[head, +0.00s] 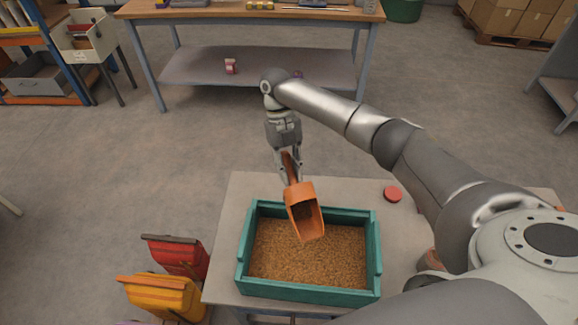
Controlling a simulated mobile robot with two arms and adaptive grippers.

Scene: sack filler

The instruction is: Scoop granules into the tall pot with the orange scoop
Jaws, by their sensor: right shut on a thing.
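The orange scoop (305,212) is in the head view, held by its handle in my right gripper (289,172), which is shut on it. The scoop tilts down with its open side facing me, over the back part of the green crate (309,295). I see no granules in its bowl. Brown granules (310,260) cover the crate's floor. I cannot tell whether the scoop's lip touches them. A brownish rounded thing (431,261) shows beside my right arm, mostly hidden; I cannot tell whether it is the tall pot. My left gripper is not in view.
The crate stands on a grey table (250,190). A red disc (393,194) lies on the table to the crate's right. Red (178,256) and yellow (163,294) bins stand left of the table. A workbench (250,12) is at the back, across open floor.

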